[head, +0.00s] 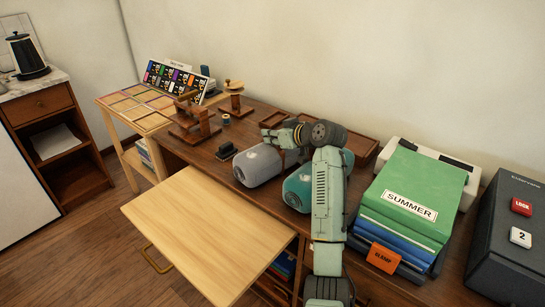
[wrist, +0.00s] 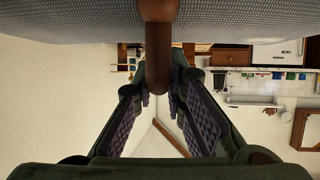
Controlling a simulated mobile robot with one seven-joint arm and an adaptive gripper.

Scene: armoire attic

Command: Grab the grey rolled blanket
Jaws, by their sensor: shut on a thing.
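The grey rolled blanket (head: 258,166) lies on the dark wooden desk, left of my arm in the head view. In the wrist view, the grey woven blanket (wrist: 70,22) fills the top edge, with a brown handle (wrist: 158,55) reaching from it to between my fingertips. My gripper (head: 272,137) is at the blanket's upper right side in the head view. My gripper (wrist: 160,82) is shut on the brown handle in the wrist view. The contact is hidden in the head view.
A teal roll (head: 299,188) lies close to the right of the grey one, partly behind my arm. A brown tray (head: 352,143) is behind. A green SUMMER stack (head: 410,190) stands at right. A pale pulled-out board (head: 205,230) in front is clear.

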